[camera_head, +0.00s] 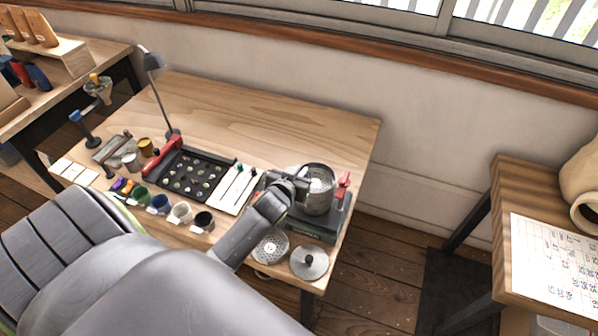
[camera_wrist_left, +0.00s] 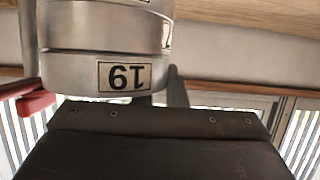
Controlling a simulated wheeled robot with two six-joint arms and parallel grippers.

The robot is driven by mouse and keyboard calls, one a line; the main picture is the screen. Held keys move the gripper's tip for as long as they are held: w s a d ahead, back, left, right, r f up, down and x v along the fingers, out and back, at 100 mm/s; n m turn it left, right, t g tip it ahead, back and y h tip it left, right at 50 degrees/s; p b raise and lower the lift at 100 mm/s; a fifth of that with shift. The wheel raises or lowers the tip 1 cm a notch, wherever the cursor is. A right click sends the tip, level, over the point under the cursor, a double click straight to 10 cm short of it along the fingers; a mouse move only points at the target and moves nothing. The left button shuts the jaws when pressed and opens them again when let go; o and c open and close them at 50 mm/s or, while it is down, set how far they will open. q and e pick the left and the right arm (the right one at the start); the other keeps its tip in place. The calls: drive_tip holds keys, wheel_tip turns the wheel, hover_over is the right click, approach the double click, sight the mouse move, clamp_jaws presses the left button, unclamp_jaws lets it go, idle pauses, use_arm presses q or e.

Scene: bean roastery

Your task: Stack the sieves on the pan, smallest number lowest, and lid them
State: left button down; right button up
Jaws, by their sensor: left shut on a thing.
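My left gripper (camera_head: 300,187) is shut at the side of a metal sieve stack (camera_head: 319,200) on the dark shaker base (camera_head: 318,229). The left wrist view shows the scene upside down. There a sieve labelled 19 (camera_wrist_left: 70,72) is uppermost, with another metal ring (camera_wrist_left: 95,25) below it, its label only partly seen. I cannot tell whether the 19 sieve is fully seated. Another perforated sieve (camera_head: 270,246) lies at the table's front edge. The round lid with a knob (camera_head: 309,263) lies to its right. My right gripper is not in view.
A red clamp handle (camera_head: 344,181) stands at the right of the stack. A black bean tray (camera_head: 188,176), a white card with spoons (camera_head: 236,187) and several small cups (camera_head: 160,202) fill the left and middle. The table's back (camera_head: 260,110) is clear.

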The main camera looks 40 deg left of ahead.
use_arm(q)
drive_tip(key=shift+f, duration=0.1)
drive_tip(key=c, duration=1.8)
unclamp_jaws()
drive_tip(key=shift+o, duration=0.2)
drive_tip(key=shift+s, duration=0.1)
drive_tip(key=shift+s+d+r+p, duration=0.15)
drive_tip(key=shift+s+r+p, duration=0.15)
drive_tip(key=shift+s+p, duration=0.2)
drive_tip(key=p+v, duration=0.5)
drive_tip(key=v, duration=0.4)
drive_tip(key=shift+s, duration=0.35)
drive_tip(key=shift+r, duration=0.1)
